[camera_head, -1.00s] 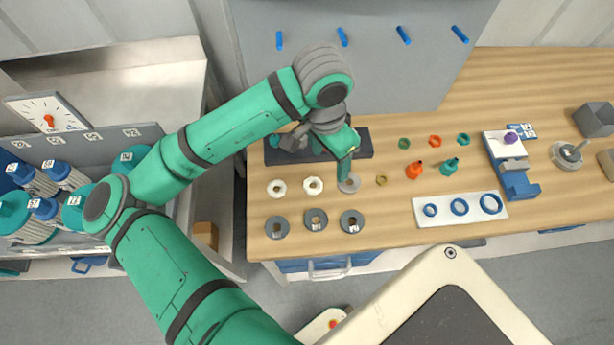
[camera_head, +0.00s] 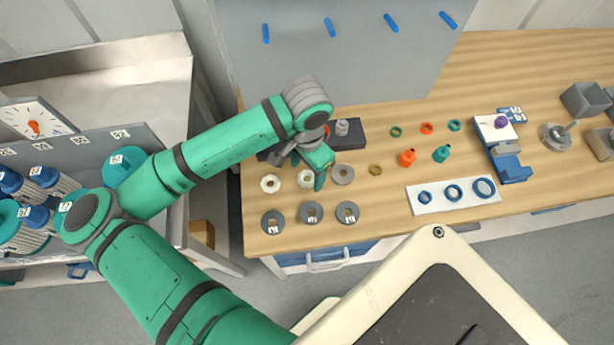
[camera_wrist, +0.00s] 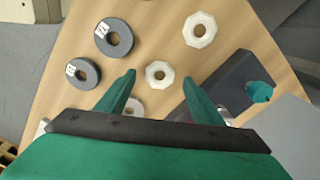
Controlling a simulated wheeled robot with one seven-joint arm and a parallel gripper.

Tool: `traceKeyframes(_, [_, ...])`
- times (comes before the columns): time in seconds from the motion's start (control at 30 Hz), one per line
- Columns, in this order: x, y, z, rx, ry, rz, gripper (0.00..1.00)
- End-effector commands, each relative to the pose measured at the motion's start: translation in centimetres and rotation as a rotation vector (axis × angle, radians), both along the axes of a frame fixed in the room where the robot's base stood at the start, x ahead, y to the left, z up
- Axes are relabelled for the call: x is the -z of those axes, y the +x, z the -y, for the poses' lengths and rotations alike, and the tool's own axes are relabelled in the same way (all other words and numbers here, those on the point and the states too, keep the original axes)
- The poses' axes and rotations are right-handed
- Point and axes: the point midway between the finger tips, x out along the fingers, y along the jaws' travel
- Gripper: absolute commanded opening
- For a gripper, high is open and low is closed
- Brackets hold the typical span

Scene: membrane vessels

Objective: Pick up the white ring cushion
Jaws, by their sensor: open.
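Two white ring cushions lie flat on the wooden bench. One (camera_head: 270,184) is at the left, and the other (camera_head: 304,179) is just left of my gripper's fingers. In the wrist view the nearer white ring cushion (camera_wrist: 150,76) shows between the fingertips, and the farther one (camera_wrist: 190,30) lies up and to the right. My gripper (camera_wrist: 159,77) is open and empty, pointing down above the bench. In the head view my gripper (camera_head: 319,186) partly overlaps the nearer ring's right side. I cannot tell its exact height above the ring.
A lighter grey ring (camera_head: 343,167) lies close to the right of my gripper. Several dark grey labelled rings (camera_head: 272,230) lie in a row in front. A dark block (camera_head: 350,128) stands behind. A white board (camera_head: 437,189) with blue rings lies right.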

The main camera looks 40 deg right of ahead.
Motion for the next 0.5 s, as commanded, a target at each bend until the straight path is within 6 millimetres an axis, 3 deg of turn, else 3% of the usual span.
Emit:
traceKeyframes(0.13, [1.4, -0.1, 0.0, 0.001, 0.0, -0.001, 0.61])
traceKeyframes(0.4, [1.7, 0.0, 0.0, 0.001, -0.002, 0.0, 0.61])
traceKeyframes(0.5, [1.7, 0.0, 0.0, 0.001, -0.002, 0.0, 0.39])
